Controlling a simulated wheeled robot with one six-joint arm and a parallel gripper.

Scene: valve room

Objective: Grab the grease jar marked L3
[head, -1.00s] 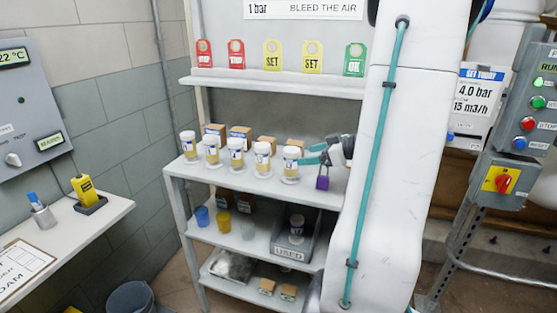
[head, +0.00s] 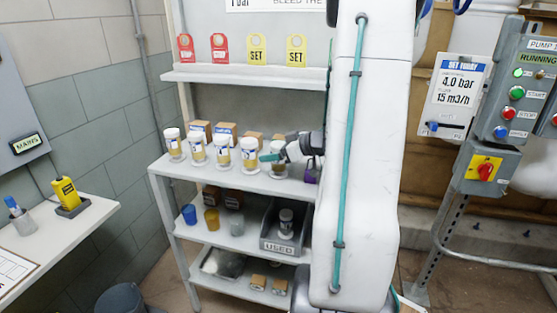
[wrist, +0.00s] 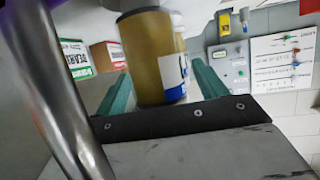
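The rightmost jar (head: 278,171) is partly hidden by my gripper (head: 268,157). The label markings are too small to read, so I cannot tell which is L3. In the wrist view, an amber jar (wrist: 148,50) stands between the two teal fingers of my gripper (wrist: 163,90). A gap shows beside the right finger; the gripper is open around it.
Small cardboard boxes (head: 225,129) stand behind the jars. A purple object (head: 312,172) is right of the rightmost jar. A shelf with hanging tags (head: 257,49) is above. Cups (head: 211,220) and a grey bin marked USED (head: 283,248) are below. A metal rod (wrist: 62,95) crosses the wrist view.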

